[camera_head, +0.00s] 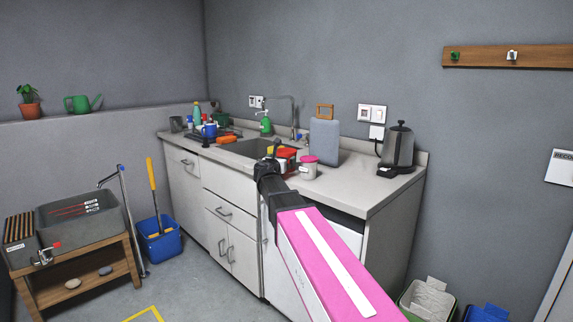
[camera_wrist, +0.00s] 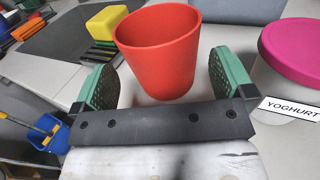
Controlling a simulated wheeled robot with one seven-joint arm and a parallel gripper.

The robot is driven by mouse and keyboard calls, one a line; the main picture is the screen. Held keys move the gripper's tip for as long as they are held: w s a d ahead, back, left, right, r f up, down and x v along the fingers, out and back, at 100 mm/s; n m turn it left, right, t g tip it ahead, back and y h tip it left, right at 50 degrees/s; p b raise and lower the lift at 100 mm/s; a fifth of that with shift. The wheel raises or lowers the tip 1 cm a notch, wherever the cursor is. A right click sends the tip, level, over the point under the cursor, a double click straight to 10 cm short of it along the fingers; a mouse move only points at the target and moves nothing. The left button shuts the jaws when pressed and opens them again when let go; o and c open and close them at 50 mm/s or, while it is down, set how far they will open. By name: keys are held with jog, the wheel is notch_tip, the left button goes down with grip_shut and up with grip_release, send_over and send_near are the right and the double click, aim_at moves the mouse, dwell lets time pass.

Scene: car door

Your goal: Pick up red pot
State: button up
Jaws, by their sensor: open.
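The red pot (camera_wrist: 160,55) stands upright on the counter in the wrist view, with its open rim upward. My gripper (camera_wrist: 167,82) is open, with one green-padded finger on each side of the pot's lower part. A small gap shows at the right finger; I cannot tell whether the left finger touches. In the head view the red pot (camera_head: 286,153) is a small red patch at the counter's front, partly hidden by my arm and gripper (camera_head: 272,156).
A yoghurt tub (camera_wrist: 290,70) with a pink lid stands close to the right finger. A yellow sponge (camera_wrist: 107,22) lies left behind the pot. The sink (camera_head: 248,147) is to the left, a grey cutting board (camera_head: 324,141) and kettle (camera_head: 398,148) to the right.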

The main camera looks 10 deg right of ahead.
jog(key=x, duration=0.2)
jog(key=f+x, duration=0.1)
jog(key=x, duration=0.2)
jog(key=shift+s, duration=0.1)
jog(key=c, duration=0.8)
jog(key=shift+r, duration=0.15)
